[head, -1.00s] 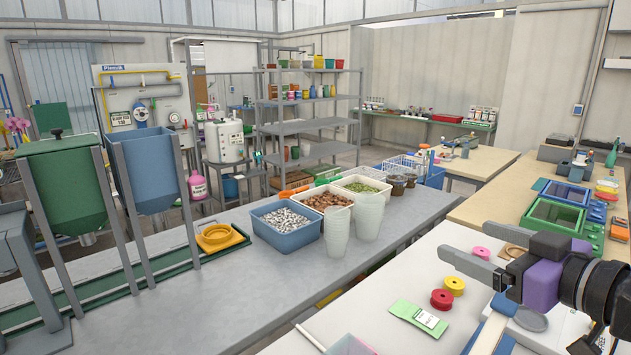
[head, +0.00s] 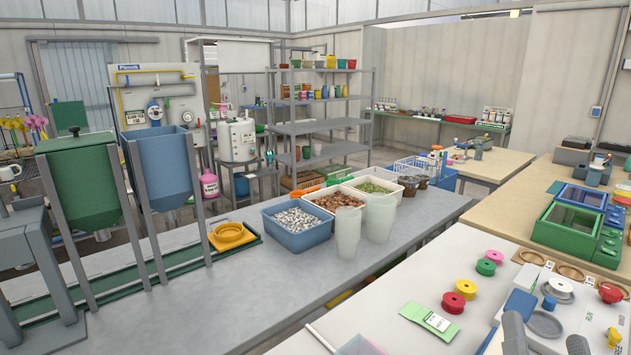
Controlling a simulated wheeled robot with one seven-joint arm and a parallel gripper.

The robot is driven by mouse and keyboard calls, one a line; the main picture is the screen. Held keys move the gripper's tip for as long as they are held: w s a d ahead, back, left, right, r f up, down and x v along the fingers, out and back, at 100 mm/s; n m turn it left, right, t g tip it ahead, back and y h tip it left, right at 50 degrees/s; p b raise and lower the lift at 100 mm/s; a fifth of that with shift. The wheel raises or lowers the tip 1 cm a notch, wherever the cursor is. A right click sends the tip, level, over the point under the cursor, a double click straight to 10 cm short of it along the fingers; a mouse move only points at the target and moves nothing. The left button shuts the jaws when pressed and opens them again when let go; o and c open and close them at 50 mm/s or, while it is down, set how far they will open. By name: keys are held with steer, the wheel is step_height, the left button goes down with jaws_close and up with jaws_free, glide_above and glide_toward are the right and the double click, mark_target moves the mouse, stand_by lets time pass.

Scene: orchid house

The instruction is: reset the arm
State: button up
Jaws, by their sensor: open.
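My gripper (head: 546,342) shows only as two grey fingertips at the bottom right edge of the head view. The fingertips stand apart with nothing seen between them. They show in front of the near white worktop (head: 400,297). The rest of my arm is out of the picture.
The bench's front is bare.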

steer(key=s+a+f+n+g+y, duration=0.3)
steer(key=s+a+f+n, duration=0.1)
steer(key=s+f, duration=0.6)
steer(key=s+a+f+n+g+y, duration=0.3)
steer(key=s+f, duration=0.7)
steer(key=s, duration=0.6)
steer(key=shift+s+a+n+g+y, duration=0.25)
steer(key=shift+a+n+y, duration=0.35)
steer(key=shift+a, duration=0.6)
